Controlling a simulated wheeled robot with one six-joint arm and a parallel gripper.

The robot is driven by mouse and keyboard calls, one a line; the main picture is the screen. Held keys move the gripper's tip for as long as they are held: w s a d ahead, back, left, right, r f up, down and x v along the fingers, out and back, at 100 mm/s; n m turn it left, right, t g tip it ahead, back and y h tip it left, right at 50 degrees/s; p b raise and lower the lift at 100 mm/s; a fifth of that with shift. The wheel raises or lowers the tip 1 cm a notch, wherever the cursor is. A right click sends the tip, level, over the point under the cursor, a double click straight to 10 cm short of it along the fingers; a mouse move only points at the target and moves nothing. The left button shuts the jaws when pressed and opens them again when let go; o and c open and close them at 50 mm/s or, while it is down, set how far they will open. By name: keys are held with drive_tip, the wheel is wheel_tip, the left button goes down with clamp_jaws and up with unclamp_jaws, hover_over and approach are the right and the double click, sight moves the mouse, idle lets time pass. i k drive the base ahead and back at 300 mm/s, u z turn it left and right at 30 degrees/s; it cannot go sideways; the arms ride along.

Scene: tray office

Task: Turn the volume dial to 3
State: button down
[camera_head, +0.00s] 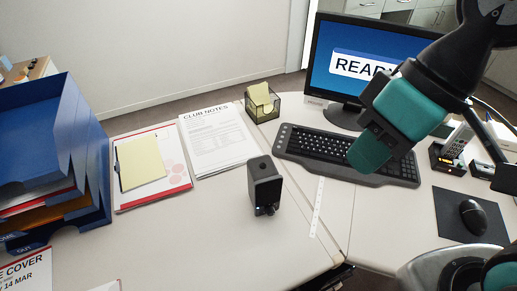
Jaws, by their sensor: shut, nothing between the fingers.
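A small black speaker (264,184) stands upright on the desk near the middle of the view. Low on its front is a small knob, the volume dial (267,210), too small for me to read any marks or its setting. My gripper (368,155), with teal fingers, is shut and empty. In the picture it is up and to the right of the speaker, in front of the keyboard, and apart from the dial.
A keyboard (318,146) and a monitor (336,67) reading "READY" are behind. A white ruler (317,208) lies right of the speaker. Blue trays (75,130) stand at left. A mouse (472,214) is at right.

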sight(270, 211)
drive_tip(key=k, duration=0.5)
drive_tip(key=z, duration=1.9)
drive_tip(key=k, duration=0.4)
drive_tip(key=u, duration=0.9)
